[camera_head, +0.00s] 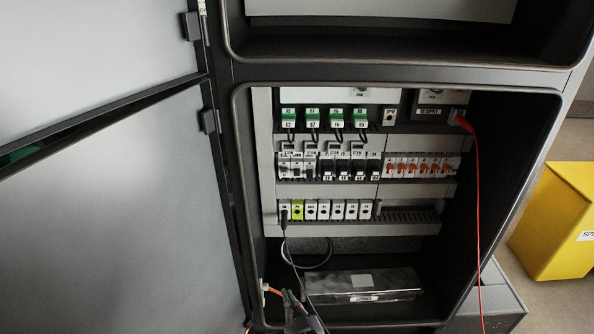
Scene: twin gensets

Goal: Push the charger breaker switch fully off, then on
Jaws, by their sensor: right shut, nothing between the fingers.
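The open cabinet holds a row of breakers on a rail. At its left are white-and-grey breakers (297,166), then several with black switches (350,170). At its right are several white breakers with orange-red levers (421,168). The labels are too small to read, so I cannot tell which is the charger breaker or how its switch stands. My right gripper (289,298) seems to be the small dark shape at the bottom edge, shut and empty, low and well apart from the breaker row. My left gripper is not in view.
A black cable (291,258) and a red cable (477,210) hang across the cabinet opening. The grey door (110,210) stands open at left. A yellow bin (562,220) is on the floor at right.

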